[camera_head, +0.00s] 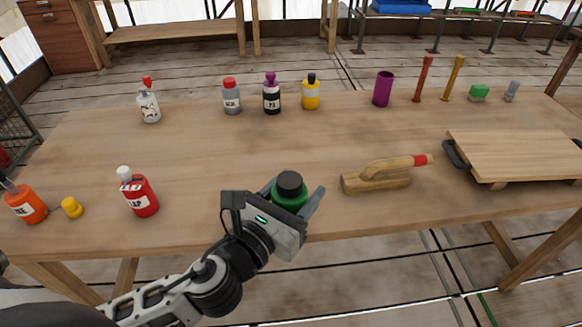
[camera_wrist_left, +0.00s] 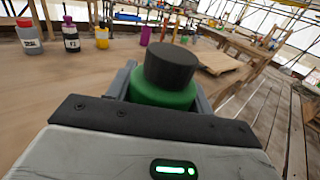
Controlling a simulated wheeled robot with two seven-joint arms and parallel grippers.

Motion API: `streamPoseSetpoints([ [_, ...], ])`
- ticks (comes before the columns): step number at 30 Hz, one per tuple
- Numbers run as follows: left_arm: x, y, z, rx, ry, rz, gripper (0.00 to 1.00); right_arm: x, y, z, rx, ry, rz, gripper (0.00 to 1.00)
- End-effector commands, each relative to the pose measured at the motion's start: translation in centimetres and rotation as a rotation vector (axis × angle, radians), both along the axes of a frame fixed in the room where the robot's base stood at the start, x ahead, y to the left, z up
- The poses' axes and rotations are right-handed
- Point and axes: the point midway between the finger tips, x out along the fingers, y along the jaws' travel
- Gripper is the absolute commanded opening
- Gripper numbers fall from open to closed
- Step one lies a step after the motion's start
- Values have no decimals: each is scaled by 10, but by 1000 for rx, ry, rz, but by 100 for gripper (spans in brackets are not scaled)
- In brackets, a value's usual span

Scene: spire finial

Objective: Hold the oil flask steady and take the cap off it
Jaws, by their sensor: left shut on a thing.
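A green flask (camera_head: 289,198) with a black cap (camera_head: 290,183) is at the front edge of the table, upright in the head view. The cap is seated on top of the flask. My left gripper (camera_head: 294,203) is shut on the flask's body, below the cap. In the left wrist view the green body (camera_wrist_left: 163,95) sits between the fingers and the wide black cap (camera_wrist_left: 171,66) stands clear above them. The flask's lower part is hidden by the gripper, so I cannot tell whether it touches the table. My right gripper is not in view.
A red bottle (camera_head: 140,195), an orange bottle (camera_head: 27,204) and a yellow cap (camera_head: 72,207) are at left. Several bottles and a purple cup (camera_head: 383,88) stand along the back. A wooden tool (camera_head: 376,180) and a board (camera_head: 515,155) lie right. The table's middle is clear.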

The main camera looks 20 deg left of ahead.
Motion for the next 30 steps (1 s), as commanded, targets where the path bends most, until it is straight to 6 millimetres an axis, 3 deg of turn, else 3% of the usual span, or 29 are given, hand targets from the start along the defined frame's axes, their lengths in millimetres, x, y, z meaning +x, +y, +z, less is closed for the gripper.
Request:
streamPoseSetpoints([
  [9, 7, -78, 7, 2, -4, -375, 11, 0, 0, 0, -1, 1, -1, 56],
  [15, 8, -102, 8, -1, 0, -489, 11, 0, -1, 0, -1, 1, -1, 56],
  [16, 8, -104, 7, -1, 2, -498, 0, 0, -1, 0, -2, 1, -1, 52],
  [20, 7, -108, 7, -2, 4, -518, 0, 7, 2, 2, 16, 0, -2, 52],
  [23, 7, -109, 7, -3, 4, -520, 0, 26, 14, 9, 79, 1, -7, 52],
  [30, 7, -108, 8, -3, 4, -519, 0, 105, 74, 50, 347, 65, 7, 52],
])
